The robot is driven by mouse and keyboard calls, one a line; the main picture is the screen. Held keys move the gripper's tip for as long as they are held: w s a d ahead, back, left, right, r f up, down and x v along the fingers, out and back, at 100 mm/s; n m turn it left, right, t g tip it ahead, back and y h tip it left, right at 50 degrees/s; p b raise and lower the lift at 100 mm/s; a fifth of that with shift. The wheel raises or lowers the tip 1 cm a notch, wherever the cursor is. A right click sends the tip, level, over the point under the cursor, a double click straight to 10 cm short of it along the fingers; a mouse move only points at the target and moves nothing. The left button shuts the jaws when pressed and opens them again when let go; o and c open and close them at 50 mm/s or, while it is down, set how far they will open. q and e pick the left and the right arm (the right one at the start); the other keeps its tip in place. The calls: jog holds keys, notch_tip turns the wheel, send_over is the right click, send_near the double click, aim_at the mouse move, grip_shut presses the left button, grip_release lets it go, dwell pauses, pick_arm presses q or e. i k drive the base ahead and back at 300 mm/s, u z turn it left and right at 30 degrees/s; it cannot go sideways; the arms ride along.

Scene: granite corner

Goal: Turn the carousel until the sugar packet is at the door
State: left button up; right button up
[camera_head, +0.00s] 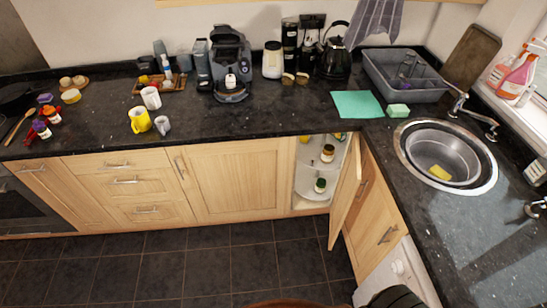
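The corner cabinet's door (346,190) stands open. Behind it is the carousel (309,187), with pale rounded shelves on more than one level. A dark jar with a pale label (327,154) stands on the upper shelf. A green-lidded jar (320,186) stands on the lower shelf. A small yellow item (305,139) shows partly under the counter edge at the top of the opening. I cannot make out a sugar packet; the carousel's right side is hidden by the door. Neither of my grippers can be made out.
The granite counter (270,118) runs above, with a coffee machine (230,68), yellow mug (139,120) and sink (445,157). Tiled floor (230,270) is clear before the cabinets. Dark shapes at the bottom edge are too cut off to identify.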

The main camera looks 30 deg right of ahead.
aim_at(310, 166)
jog(key=u, duration=0.3)
jog(key=i, duration=0.75)
jog(key=z, duration=0.6)
jog(key=i, duration=0.55)
jog(key=z, duration=0.7)
